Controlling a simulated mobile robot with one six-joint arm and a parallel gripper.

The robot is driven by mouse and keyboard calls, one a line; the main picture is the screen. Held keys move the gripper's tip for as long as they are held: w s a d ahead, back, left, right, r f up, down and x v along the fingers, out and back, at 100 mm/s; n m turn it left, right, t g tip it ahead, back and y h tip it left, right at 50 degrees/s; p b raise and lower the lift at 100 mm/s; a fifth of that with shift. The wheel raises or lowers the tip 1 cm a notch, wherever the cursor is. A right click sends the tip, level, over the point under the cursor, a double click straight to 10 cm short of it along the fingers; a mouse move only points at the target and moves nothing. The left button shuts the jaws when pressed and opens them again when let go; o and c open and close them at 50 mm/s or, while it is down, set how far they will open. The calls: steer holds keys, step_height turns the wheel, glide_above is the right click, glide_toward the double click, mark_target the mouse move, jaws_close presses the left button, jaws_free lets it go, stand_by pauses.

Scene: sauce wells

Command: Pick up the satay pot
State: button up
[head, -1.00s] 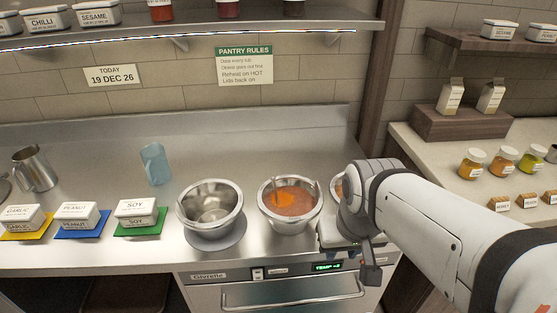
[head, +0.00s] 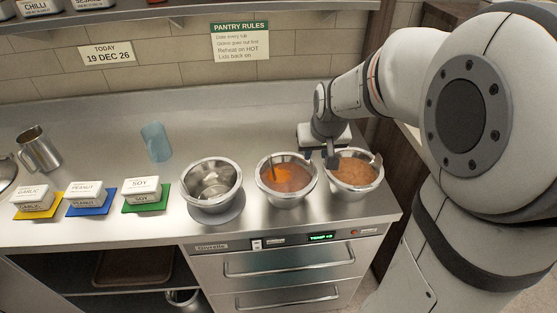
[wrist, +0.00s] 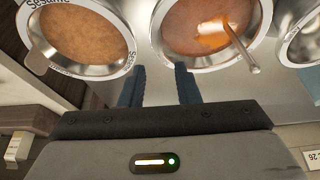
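No satay label is readable. The middle steel pot (head: 287,197) holds orange-brown sauce with a brighter orange patch and a spoon-like handle standing in it. It also shows in the wrist view (wrist: 172,56). The right-hand pot (head: 357,189) holds tan-brown sauce; in the wrist view its rim (wrist: 122,70) reads "Sesame". My gripper (head: 332,163) is behind and above these two pots. In the wrist view its two dark blue fingers (wrist: 158,86) are apart with nothing between them, near the rims of both pots.
An empty steel bowl (head: 212,190) stands left of the middle pot. Lidded tubs of soy (head: 143,189), peanut (head: 87,193) and garlic (head: 34,198) sit on coloured mats. A blue cup (head: 156,142) and a steel jug (head: 38,150) stand behind. A shelf (head: 190,14) runs overhead.

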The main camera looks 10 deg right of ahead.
mark_target(312, 161)
steer(key=shift+p+x, duration=0.65)
steer(key=shift+x, duration=2.45)
steer(key=shift+a, duration=0.1)
jaws_close()
